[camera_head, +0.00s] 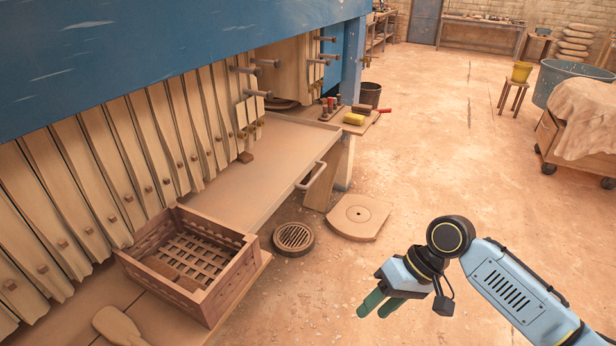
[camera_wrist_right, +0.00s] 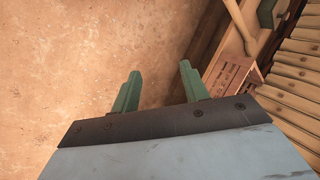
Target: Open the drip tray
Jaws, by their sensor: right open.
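The drip tray (camera_head: 262,165) is a wide, flat tan surface under the row of filter plates. A pale bar handle (camera_head: 312,176) stands out from its front edge, facing the open floor. I cannot tell from here how far out the tray is. My right gripper (camera_head: 372,309) is over the bare floor, right of and nearer than the handle, well apart from it. Its two green fingers (camera_wrist_right: 158,78) are spread with nothing between them. The handle is not clear in the right wrist view. My left gripper is not in view.
A slatted wooden crate (camera_head: 245,256) stands at the near end, by a wooden paddle (camera_head: 118,325). A round drain grate (camera_head: 294,237) and a flat slab (camera_head: 358,217) lie on the floor below the handle.

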